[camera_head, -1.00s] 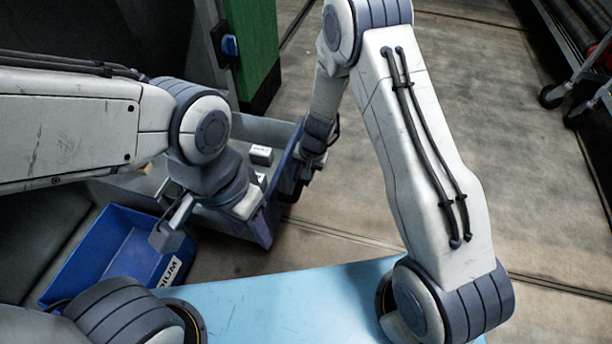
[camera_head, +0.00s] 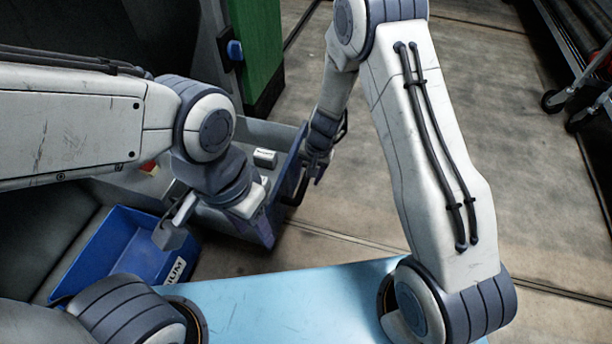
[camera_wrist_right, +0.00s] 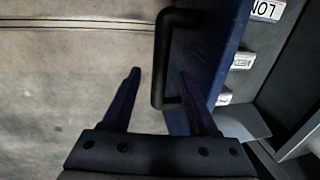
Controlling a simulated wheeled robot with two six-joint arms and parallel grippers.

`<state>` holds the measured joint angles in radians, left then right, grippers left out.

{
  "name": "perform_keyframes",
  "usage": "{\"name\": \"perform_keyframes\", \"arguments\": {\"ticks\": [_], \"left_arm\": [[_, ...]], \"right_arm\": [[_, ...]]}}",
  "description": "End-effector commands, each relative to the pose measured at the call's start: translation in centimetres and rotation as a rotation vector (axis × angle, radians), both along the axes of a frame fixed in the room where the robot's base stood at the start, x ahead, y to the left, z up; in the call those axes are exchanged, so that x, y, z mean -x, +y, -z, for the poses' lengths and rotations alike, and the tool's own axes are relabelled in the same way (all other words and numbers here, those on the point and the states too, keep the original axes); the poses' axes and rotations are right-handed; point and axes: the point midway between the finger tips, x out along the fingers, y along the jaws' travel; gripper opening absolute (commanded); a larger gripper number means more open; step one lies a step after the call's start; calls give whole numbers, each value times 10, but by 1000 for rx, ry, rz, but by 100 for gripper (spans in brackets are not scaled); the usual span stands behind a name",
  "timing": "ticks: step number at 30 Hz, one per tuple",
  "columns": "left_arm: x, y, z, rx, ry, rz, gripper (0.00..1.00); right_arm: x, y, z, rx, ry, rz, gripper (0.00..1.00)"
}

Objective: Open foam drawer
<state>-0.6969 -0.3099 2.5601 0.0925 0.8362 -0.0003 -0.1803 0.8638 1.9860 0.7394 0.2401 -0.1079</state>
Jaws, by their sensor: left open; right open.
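The drawer is pulled out from the grey cabinet; its purple-blue front panel (camera_head: 262,222) stands well out over the floor, with small labelled white blocks inside. The black drawer handle (camera_head: 300,187) shows on its outer side. In the right wrist view the handle (camera_wrist_right: 163,65) lies in the space between the open fingers of my right gripper (camera_wrist_right: 160,78), with the drawer front (camera_wrist_right: 213,60) beside it. My right gripper (camera_head: 318,168) is open just outside the front panel. My left gripper (camera_head: 210,217) is open over the near side of the drawer, its contact unclear.
A blue bin (camera_head: 125,240) with a white label stands left of the drawer. A light-blue surface (camera_head: 290,300) lies in front. A green cabinet side (camera_head: 258,50) rises behind. A wheeled rack (camera_head: 585,85) is at the far right; the floor between is clear.

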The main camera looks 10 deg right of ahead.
Motion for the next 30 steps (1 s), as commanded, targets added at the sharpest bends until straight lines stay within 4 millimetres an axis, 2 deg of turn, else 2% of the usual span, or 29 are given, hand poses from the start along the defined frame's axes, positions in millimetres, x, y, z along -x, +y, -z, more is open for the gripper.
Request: {"name": "perform_keyframes", "arguments": {"ticks": [1,6,9,14,30], "left_arm": [[0,0,-15,0,0,0,50],[0,0,-34,0,0,0,50],[0,0,-40,0,0,0,50],[0,0,-44,0,0,0,50],[0,0,-43,0,0,0,50]], "right_arm": [[0,-2,-20,0,-2,0,59],[4,-8,-50,0,0,-1,59],[5,-10,-61,0,1,1,59],[6,-12,-69,0,2,0,59],[6,-12,-70,-1,1,-3,59]]}}
